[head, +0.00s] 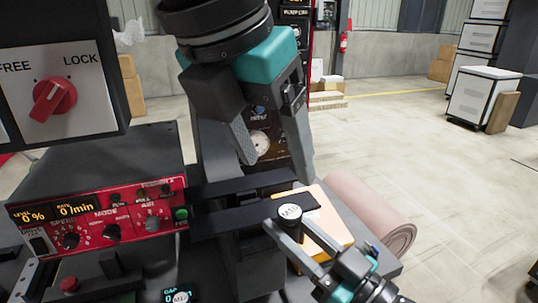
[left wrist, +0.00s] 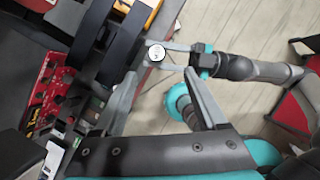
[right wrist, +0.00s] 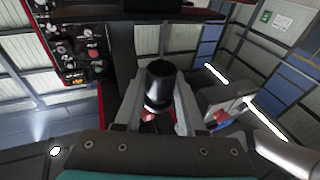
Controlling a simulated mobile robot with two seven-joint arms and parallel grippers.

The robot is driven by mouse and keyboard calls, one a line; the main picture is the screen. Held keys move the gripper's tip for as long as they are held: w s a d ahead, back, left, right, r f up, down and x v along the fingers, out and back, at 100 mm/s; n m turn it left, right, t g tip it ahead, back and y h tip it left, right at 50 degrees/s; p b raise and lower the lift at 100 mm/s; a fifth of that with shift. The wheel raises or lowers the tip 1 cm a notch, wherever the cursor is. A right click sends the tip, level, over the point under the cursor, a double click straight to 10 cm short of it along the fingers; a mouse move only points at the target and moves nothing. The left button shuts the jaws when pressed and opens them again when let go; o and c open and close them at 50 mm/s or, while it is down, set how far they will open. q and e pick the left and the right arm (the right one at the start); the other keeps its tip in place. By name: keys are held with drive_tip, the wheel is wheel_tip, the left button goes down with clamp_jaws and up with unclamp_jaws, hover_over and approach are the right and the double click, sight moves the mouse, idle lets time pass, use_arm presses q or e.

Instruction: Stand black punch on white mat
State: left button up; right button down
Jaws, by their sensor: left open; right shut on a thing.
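The black punch (head: 289,217) is a short dark cylinder with a round white, marked end facing up in the head view. It also shows in the left wrist view (left wrist: 156,54) and as a black cylinder in the right wrist view (right wrist: 159,85). My right gripper (head: 286,228) is shut on it and holds it between the fingertips. My left gripper (head: 275,167) is open and empty, above and left of the punch in the head view, with its fingers pointing down. I cannot make out a white mat for certain in any view.
A red-fronted control unit (head: 100,215) and a FREE/LOCK switch box (head: 60,75) stand at the left. Dark bars (head: 240,187) lie close to the punch. An orange-and-pale flat item (head: 328,232) lies near my right gripper, beside a pink roll (head: 385,225).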

sight(290, 213)
drive_tip(key=shift+r, duration=0.1)
use_arm(q)
drive_tip(key=x, duration=1.2)
drive_tip(key=shift+a+f, duration=0.2)
drive_tip(key=shift+a, duration=0.05)
drive_tip(key=shift+c, duration=0.2)
drive_tip(key=shift+s+d, duration=0.1)
drive_tip(key=shift+s, duration=0.05)
clamp_jaws()
use_arm(e)
drive_tip(key=c, duration=0.9)
unclamp_jaws()
drive_tip(key=o, duration=0.5)
